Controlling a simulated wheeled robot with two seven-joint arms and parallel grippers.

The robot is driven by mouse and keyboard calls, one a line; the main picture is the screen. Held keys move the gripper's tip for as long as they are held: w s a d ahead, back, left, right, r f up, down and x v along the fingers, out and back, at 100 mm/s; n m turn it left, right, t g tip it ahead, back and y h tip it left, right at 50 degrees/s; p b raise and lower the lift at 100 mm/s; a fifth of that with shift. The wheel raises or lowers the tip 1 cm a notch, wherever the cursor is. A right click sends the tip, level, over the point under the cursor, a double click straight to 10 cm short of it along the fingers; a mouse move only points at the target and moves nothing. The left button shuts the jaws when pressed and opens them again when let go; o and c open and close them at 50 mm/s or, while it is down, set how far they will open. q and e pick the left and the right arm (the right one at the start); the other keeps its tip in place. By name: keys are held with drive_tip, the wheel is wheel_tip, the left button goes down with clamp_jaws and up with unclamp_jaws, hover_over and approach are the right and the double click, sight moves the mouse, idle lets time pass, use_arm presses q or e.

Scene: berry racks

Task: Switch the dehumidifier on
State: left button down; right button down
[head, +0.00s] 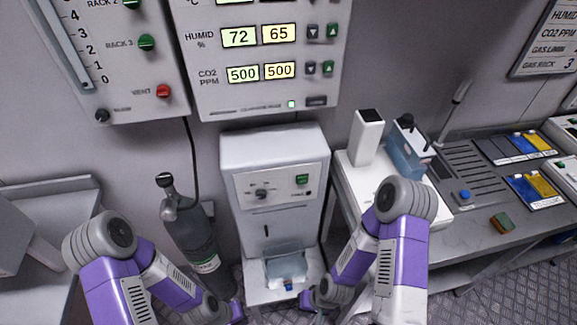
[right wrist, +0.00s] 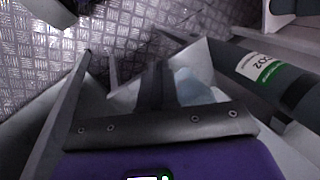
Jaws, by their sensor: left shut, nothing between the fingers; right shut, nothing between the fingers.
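The dehumidifier (head: 275,155) is a white upright cabinet against the wall in the head view. Its front panel has a dark knob (head: 262,194) at left and a green switch (head: 302,180) at right. A clear water tank (head: 285,266) sits in its lower bay; a pale bluish tank (right wrist: 195,86) shows in the right wrist view. My left gripper (head: 238,313) is low, left of the cabinet's foot, its fingers hardly visible. My right gripper (head: 306,299) is low by the cabinet's right foot. Its dark fingers (right wrist: 156,85) are together and empty in the right wrist view.
A grey CO2 cylinder (head: 190,235) stands left of the dehumidifier and shows in the right wrist view (right wrist: 262,70). A display panel (head: 260,95) hangs above, reading humidity 72 and 65. A bench (head: 470,225) with a bottle stands at right.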

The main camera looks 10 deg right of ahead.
sight(302, 180)
drive_tip(key=w+d+r+n+t+y, duration=0.1)
drive_tip(key=w+r+t, duration=0.2)
drive_tip(key=w+r, duration=0.2)
drive_tip(key=w+d+r+n+t, duration=0.1)
drive_tip(key=w+d+r+t, duration=0.1)
drive_tip(key=w+r, duration=0.4)
use_arm(q)
drive_tip(key=shift+s+d+r+p, duration=0.1)
drive_tip(key=shift+s+r+p, duration=0.1)
drive_tip(key=shift+r+p, duration=0.35)
use_arm(e)
drive_tip(key=w+d+r+n+t+y, duration=0.1)
drive_tip(key=w+r+n+t, duration=0.1)
drive_tip(key=r, duration=0.6)
drive_tip(key=w+d+r+n+t+y, duration=0.1)
drive_tip(key=r+n+t, duration=0.1)
drive_tip(key=r, duration=0.7)
drive_tip(key=shift+w+r+n+y, duration=0.15)
drive_tip(key=shift+w+n+y, duration=0.2)
drive_tip(key=shift+n, duration=0.55)
drive_tip(key=shift+w, duration=0.1)
use_arm(q)
drive_tip(key=shift+r+p, duration=0.55)
drive_tip(key=shift+r, duration=0.05)
use_arm(e)
drive_tip(key=w, duration=0.8)
drive_tip(key=shift+w, duration=0.35)
